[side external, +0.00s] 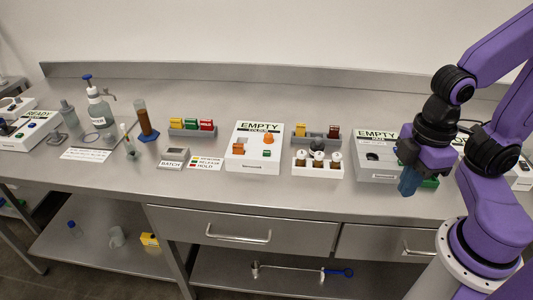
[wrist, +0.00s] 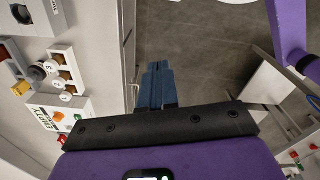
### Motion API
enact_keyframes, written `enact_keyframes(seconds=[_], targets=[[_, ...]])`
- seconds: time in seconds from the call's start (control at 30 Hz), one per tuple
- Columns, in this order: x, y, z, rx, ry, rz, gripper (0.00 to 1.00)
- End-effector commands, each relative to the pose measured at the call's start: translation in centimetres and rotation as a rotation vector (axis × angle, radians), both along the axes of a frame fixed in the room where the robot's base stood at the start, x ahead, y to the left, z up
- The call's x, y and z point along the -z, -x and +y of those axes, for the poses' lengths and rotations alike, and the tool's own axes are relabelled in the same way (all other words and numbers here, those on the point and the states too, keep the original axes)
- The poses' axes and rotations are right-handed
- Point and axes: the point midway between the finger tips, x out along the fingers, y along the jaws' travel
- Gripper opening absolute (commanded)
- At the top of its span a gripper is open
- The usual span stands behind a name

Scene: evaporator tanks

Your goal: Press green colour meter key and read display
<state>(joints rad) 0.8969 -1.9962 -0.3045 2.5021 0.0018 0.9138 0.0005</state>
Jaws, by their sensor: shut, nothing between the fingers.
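The colour meter (side external: 252,165) is a white box in the middle of the bench in the side external view. Its display (side external: 259,127) reads EMPTY, with a smaller line that looks like COLOUR. A small green key (side external: 267,153) is on its front right, below an orange knob (side external: 268,139). The meter also shows at the lower left of the wrist view (wrist: 45,110). My gripper (side external: 407,187) is shut and empty, with blue fingers pointing down. It is well right of the meter, at the bench's front edge.
A second box (side external: 375,174) labelled EMPTY is beside my gripper, with a green part (side external: 430,183) partly behind the fingers. A white rack (side external: 318,170) of capped vials stands between the boxes, before a grey holder (side external: 318,139). A label tile (side external: 205,163) lies left of the meter.

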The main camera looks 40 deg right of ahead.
Motion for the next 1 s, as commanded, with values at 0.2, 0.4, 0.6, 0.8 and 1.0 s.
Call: enact_keyframes(seconds=[0.2,0.4,0.6,0.8,1.0], targets=[[0.0,0.0,0.0,0.000,0.000,0.000,0.00],[0.0,-0.1,0.1,0.004,-0.002,-0.001,0.00],[0.1,-2.2,2.0,0.121,-0.062,-0.012,0.00],[0.4,-8.6,6.0,0.409,-0.214,-0.054,0.00],[0.7,-16.7,8.3,0.726,-0.381,-0.118,0.00]])
